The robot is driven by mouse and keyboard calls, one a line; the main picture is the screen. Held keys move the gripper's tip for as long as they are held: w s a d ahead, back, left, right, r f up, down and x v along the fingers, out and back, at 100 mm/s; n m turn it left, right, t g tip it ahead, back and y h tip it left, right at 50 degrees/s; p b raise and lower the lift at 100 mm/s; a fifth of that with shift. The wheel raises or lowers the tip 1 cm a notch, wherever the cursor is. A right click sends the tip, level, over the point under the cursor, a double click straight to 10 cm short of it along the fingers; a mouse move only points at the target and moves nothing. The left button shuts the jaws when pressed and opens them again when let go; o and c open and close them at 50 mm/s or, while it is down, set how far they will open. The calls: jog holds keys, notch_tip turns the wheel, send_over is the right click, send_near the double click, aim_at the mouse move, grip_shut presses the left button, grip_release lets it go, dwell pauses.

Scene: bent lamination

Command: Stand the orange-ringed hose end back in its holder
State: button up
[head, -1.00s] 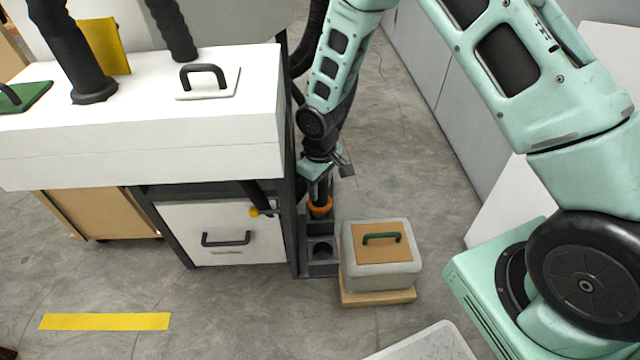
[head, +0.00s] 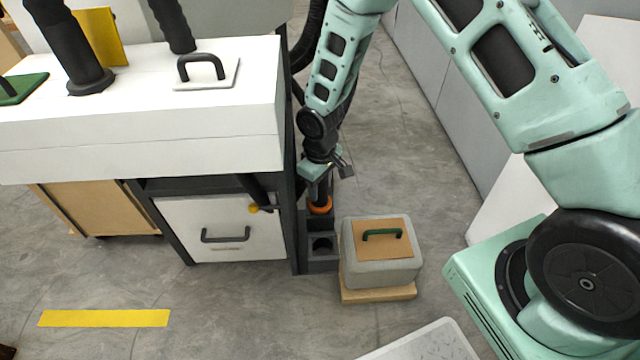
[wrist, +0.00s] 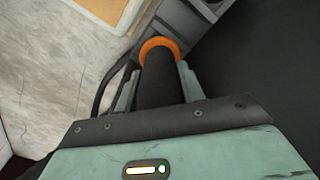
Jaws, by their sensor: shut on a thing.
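The hose end is a black tube with an orange ring (head: 320,206) at its lower end. My gripper (head: 318,180) is shut on the tube above the ring and points down beside the machine. In the wrist view the black tube (wrist: 160,82) lies between the fingers, with the orange ring (wrist: 160,46) just past the fingertips. The holder (head: 321,262) is a dark grey frame at the machine's right side with a round opening in front. The ring is at the holder's rear part. I cannot tell whether the tube's tip is inside it.
A grey block with a green handle (head: 381,254) stands on a wooden base right of the holder.

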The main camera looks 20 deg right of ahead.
jog(key=shift+f+b, duration=0.35)
jog(key=shift+f, duration=0.3)
jog(key=o, duration=1)
jog(key=shift+c, duration=0.2)
notch_tip(320, 180, up, 17)
jog(key=p, duration=0.4)
jog(key=shift+r, duration=0.2)
